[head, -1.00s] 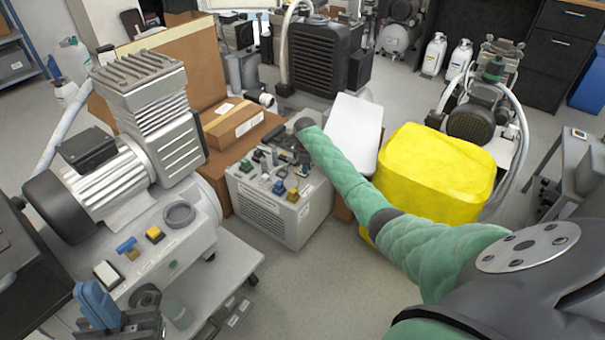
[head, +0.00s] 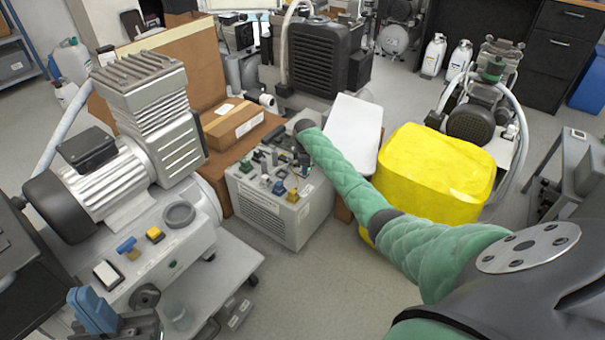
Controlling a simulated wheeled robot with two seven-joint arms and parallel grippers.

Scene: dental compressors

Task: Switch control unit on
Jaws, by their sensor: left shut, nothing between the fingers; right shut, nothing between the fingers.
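The control unit (head: 275,215) is a light grey box with a vented front, standing on the floor in the middle of the head view. Its top panel carries several small knobs and switches, among them a yellow one (head: 293,195) and a blue one. My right arm reaches over from the lower right. My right gripper (head: 300,160) is small and dark at the rear right of this panel, partly hidden by its wrist; contact with a switch cannot be made out.
A large silver compressor (head: 120,190) on a wheeled cart fills the left. A cardboard box (head: 235,125) and a black-finned unit (head: 318,60) stand behind the control unit. A yellow block (head: 435,175) and a white panel (head: 352,130) lie to its right. Floor in front is clear.

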